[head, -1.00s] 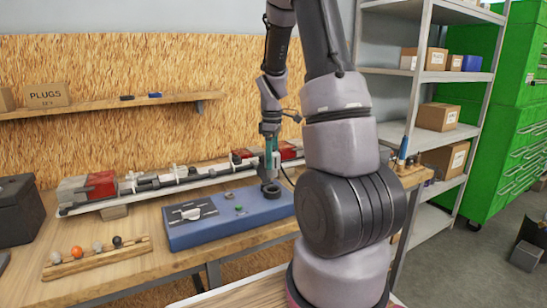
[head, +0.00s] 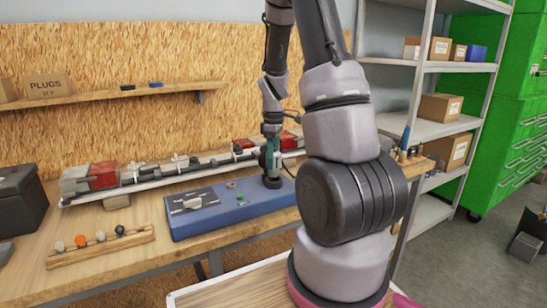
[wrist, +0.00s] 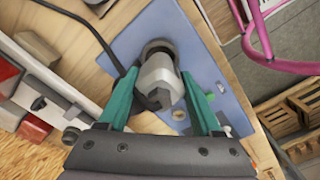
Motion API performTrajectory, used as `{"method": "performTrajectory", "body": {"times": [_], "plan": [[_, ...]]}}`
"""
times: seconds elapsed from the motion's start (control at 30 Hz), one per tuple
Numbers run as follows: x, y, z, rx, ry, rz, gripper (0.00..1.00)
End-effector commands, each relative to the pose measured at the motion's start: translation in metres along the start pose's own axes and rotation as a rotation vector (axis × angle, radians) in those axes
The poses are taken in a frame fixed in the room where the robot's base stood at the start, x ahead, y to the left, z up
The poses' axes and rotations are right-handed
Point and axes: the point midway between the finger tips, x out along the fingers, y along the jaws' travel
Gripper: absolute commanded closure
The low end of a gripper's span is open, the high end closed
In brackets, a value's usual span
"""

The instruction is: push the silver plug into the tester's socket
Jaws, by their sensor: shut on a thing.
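The tester is a blue box (head: 236,207) on the bench, with a grey lever and a green button on top. Its dark round socket (wrist: 157,47) shows in the wrist view, partly covered by the plug. The silver plug (wrist: 157,72) is a grey block with a black cable. Its front end is at the socket ring; how deep it sits I cannot tell. My gripper (wrist: 161,82) is shut on the plug with its green fingers on either side. In the head view my gripper (head: 272,168) is at the tester's right end, where the plug is mostly hidden.
A wooden rack (head: 98,246) with several small balls or knobs stands at the bench's front left. A long rail with red blocks (head: 103,175) lies behind the tester. A black bin (head: 20,200) stands at far left. A black cable (wrist: 112,50) loops beside my gripper.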

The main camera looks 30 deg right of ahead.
Motion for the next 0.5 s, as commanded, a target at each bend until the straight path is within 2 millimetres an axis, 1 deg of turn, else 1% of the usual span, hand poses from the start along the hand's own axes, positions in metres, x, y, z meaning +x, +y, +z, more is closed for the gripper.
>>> {"method": "performTrajectory", "body": {"times": [0.5], "plan": [[0.0057,-0.0002,0.0002,0.000,-0.001,-0.001,0.56]]}}
